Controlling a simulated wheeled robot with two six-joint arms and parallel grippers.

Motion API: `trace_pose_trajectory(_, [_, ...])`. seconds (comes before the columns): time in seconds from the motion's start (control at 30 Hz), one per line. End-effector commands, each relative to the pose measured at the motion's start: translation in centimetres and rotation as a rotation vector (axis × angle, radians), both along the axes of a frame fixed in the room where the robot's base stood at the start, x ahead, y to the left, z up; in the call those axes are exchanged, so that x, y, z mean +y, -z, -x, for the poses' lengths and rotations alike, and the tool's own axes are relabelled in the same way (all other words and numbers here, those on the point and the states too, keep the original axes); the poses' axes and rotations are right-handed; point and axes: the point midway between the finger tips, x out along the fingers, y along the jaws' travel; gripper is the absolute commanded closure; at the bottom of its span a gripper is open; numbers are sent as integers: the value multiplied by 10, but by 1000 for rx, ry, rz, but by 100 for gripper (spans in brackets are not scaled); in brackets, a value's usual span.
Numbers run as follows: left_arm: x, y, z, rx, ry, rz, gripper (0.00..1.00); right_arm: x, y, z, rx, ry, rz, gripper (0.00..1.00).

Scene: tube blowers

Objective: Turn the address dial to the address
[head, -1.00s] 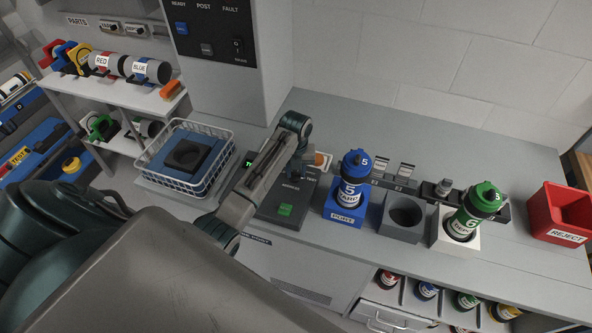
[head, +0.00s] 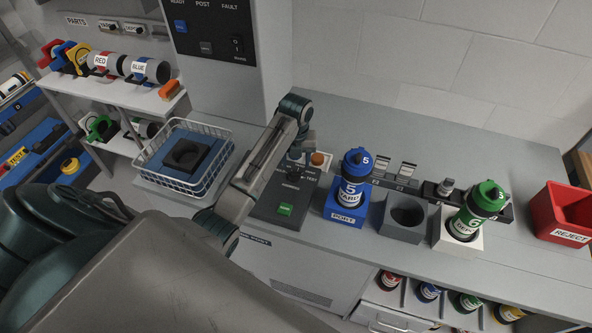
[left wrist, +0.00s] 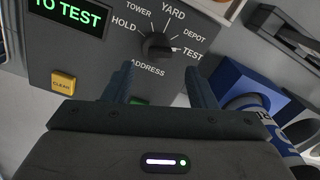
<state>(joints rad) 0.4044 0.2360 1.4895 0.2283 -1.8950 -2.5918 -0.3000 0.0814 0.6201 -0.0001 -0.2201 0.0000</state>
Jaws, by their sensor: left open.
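The address dial (left wrist: 157,45) is a dark round knob on a grey test panel (left wrist: 95,45). Around it are the labels HOLD, TOWER, YARD, DEPOT and TEST. Its pointer appears turned toward TEST, and the green display (left wrist: 70,14) ends in "TO TEST", its left part cut off. My left gripper (left wrist: 160,82) is open and empty, its fingers reaching toward the dial from below in the picture, apart from it. In the head view the panel (head: 268,208) stands on the bench under my left arm, which hides part of it. My right gripper is not in view.
Right of the panel stand a blue canister (head: 352,178) in a PORT holder, an empty grey holder (head: 385,228), a green canister (head: 480,205) in a white holder and a red REJECT bin (head: 548,222). A wire basket (head: 222,160) sits left. A yellow button (left wrist: 63,82) is near the dial.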

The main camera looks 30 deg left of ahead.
Motion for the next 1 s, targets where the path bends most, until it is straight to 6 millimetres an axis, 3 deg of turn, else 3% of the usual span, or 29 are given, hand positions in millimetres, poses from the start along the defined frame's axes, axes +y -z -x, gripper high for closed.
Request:
trace_pose_trajectory(0.13, [1, -31, -1, -6, 1, -2, 49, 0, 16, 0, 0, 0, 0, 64])
trace_pose_trajectory(0.2, [0, -48, 0, -1, 0, -1, 49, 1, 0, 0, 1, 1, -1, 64])
trace_pose_trajectory(0.3, [0, -56, 0, 0, 0, 0, 49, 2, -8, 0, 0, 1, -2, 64])
trace_pose_trajectory(1.0, [0, -60, 0, 0, 0, 0, 49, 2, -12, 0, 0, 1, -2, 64])
